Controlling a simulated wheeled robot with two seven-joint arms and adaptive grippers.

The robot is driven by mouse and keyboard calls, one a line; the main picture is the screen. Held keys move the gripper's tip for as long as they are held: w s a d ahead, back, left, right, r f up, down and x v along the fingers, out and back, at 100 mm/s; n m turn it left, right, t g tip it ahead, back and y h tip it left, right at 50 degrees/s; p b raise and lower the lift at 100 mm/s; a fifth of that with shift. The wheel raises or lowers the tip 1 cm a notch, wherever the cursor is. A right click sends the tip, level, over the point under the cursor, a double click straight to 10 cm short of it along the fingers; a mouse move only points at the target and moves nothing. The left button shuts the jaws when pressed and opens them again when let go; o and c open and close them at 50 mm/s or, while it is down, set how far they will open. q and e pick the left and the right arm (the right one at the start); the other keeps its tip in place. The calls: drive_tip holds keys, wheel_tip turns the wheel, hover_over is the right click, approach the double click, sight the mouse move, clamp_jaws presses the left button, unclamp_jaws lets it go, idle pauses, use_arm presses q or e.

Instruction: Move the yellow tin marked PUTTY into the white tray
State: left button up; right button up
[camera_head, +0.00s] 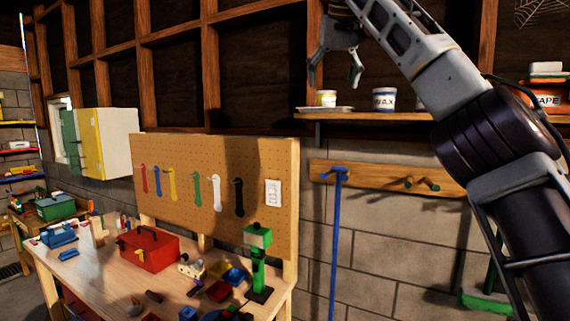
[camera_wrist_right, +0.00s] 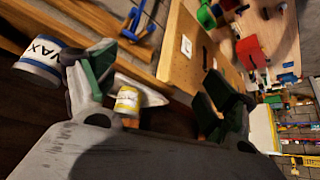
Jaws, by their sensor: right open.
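The yellow tin (camera_head: 326,98) is upright on the wall shelf and appears to stand in the white tray (camera_head: 346,108), whose rim shows on both sides of it. In the right wrist view, the yellow tin (camera_wrist_right: 127,101) shows beyond the fingers, with part of the white tray (camera_wrist_right: 155,96) beside it. Its lettering is too small to read. My right gripper (camera_head: 334,78) is open and empty, above the tin and apart from it. It also shows in the right wrist view (camera_wrist_right: 157,70). My left gripper is out of view.
A white WAX tin (camera_head: 383,100) stands right of the tray on the shelf (camera_head: 400,117). A TAPE box (camera_head: 545,98) is farther right. A blue-handled tool (camera_head: 337,230) hangs below. A pegboard (camera_head: 220,170) and cluttered workbench (camera_head: 110,270) are lower left.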

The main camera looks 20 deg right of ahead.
drive_tip(key=w+a+f, duration=0.3)
drive_tip(key=w+f, duration=0.1)
drive_tip(key=f, duration=0.3)
drive_tip(key=w+a+f+n+y, duration=0.1)
drive_tip(key=w+a+f, duration=0.1)
drive_tip(key=f, duration=0.6)
drive_tip(key=w+a+f+n, duration=0.1)
drive_tip(key=w+a+f, duration=0.2)
drive_tip(key=w+f, duration=0.2)
drive_tip(key=shift+w+a+f+b, duration=0.35)
drive_tip(key=shift+f, duration=1.25)
drive_tip(key=shift+f, duration=0.1)
